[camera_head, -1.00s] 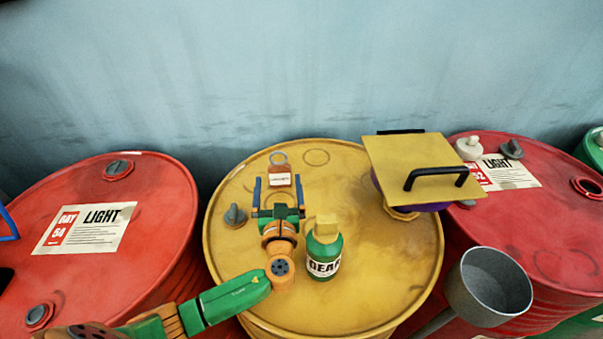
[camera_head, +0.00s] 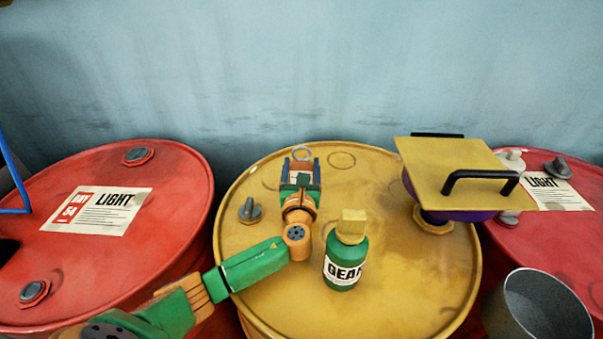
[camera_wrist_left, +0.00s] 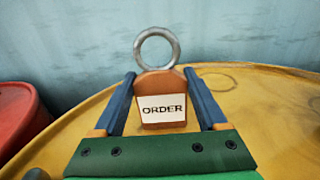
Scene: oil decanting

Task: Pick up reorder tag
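The reorder tag (camera_head: 303,165) is a small orange-brown tag with a metal ring at its far end. It is at the back of the yellow drum's top. In the left wrist view the tag (camera_wrist_left: 161,85) shows a white label reading "ORDER". My left gripper (camera_head: 301,161) points toward the back wall, with its two blue fingers on either side of the tag. In the left wrist view the fingers (camera_wrist_left: 160,76) are apart, with narrow gaps beside the tag. Whether they touch it at the tips is hard to tell. My right gripper is not in view.
A green bottle (camera_head: 345,262) labelled "GEAR" stands right of my left forearm on the yellow drum (camera_head: 390,290). A grey cap (camera_head: 249,211) is to the left. A yellow plate with black handles (camera_head: 450,160) covers a purple container. Red drums (camera_head: 160,200) flank it; a grey cup (camera_head: 540,305) is front right.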

